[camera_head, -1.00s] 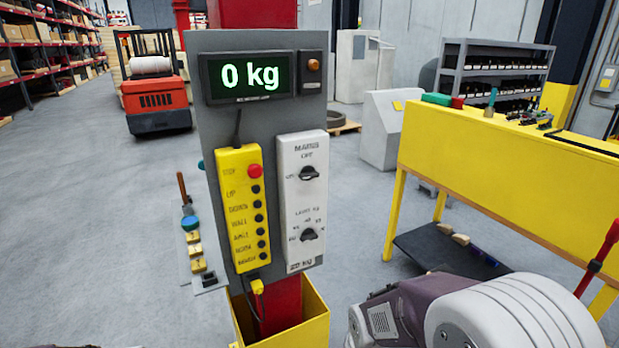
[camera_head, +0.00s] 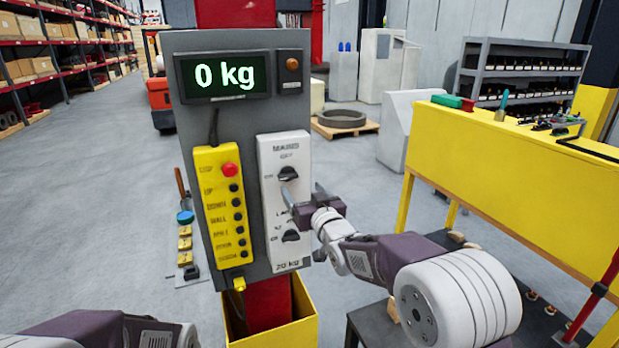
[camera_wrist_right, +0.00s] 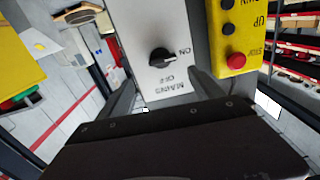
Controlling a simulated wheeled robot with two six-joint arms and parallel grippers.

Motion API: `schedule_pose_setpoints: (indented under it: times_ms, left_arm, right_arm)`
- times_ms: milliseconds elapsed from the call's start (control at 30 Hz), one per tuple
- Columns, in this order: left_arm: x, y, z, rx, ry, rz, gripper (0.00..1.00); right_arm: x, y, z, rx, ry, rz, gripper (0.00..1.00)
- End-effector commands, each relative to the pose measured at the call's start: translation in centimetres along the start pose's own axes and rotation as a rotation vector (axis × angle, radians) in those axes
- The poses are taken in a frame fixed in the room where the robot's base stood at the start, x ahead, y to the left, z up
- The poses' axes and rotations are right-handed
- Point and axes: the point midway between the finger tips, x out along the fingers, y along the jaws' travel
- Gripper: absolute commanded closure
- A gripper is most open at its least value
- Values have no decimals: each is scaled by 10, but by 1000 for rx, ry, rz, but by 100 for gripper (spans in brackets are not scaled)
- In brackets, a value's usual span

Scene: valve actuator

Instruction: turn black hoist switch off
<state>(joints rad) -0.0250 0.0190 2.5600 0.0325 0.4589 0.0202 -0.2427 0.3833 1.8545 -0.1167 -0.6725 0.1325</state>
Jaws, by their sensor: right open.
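The black switch (camera_head: 288,173) is the upper knob on a white box (camera_head: 262,160) marked MAINS, with OFF above it and ON at its left. In the right wrist view, which is upside down, the black switch (camera_wrist_right: 162,55) has its bar lying sideways, with one end toward ON. My right gripper (camera_head: 304,190) is open in front of the white box, just below and right of the switch. In the right wrist view its fingers (camera_wrist_right: 163,92) stand apart, one on each side of the knob's line, touching nothing visible. My left gripper is out of view.
A lower black knob (camera_head: 291,236) sits on the same box. A yellow button pendant (camera_head: 220,215) with a red stop button is beside it. The display (camera_head: 223,76) above reads 0 kg. A yellow table (camera_head: 510,170) stands at the right.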

Motion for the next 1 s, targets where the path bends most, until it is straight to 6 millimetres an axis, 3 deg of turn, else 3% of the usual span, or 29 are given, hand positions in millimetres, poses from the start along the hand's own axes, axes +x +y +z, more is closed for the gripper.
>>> schedule_pose_setpoints:
  times_ms: [167,533,700,933,1000]
  left_arm:
    - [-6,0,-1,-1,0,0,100]
    - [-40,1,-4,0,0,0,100]
    - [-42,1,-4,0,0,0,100]
    - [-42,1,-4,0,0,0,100]
    - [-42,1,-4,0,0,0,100]
  right_arm:
    - [9,0,-2,0,-1,0,24]
    - [78,0,-3,0,-2,0,24]
    - [89,0,-1,0,-2,1,24]
    - [90,0,0,0,-2,1,24]
    - [90,0,0,0,-2,1,40]
